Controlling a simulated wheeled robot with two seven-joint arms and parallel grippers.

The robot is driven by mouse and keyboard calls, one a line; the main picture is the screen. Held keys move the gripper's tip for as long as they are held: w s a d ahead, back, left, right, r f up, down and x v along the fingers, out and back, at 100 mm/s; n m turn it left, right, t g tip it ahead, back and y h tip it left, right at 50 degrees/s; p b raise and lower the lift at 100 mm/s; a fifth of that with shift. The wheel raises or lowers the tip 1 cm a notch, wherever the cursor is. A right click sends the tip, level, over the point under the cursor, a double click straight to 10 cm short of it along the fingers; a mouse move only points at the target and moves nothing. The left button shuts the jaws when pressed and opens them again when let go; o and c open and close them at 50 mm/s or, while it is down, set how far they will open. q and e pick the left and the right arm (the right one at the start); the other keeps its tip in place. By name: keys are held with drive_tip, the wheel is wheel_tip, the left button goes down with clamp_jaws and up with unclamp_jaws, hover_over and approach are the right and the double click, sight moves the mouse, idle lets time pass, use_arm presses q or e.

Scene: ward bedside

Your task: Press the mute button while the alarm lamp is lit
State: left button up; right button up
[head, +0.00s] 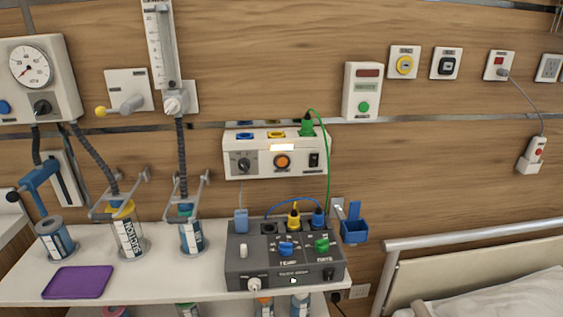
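A white wall box (235,163) is mounted above the bedside shelf. Its front has a bright, pale-yellow lit rectangle (282,147), which looks like a lit lamp. Just below it is a round orange button (282,162) with a dark ring. A black dial (243,165) is to the left and a black rocker switch (314,160) to the right. Another wall panel (361,75) has a dark red window and a green round button (364,107). No mute label is readable on either. Neither of my grippers is in view.
A grey device (240,267) with knobs, plugs and cables stands on the white shelf (205,270) below the box. A green cable (328,150) hangs right of the box. Several canisters and a purple tray (78,282) are left. A bed rail (470,237) is right.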

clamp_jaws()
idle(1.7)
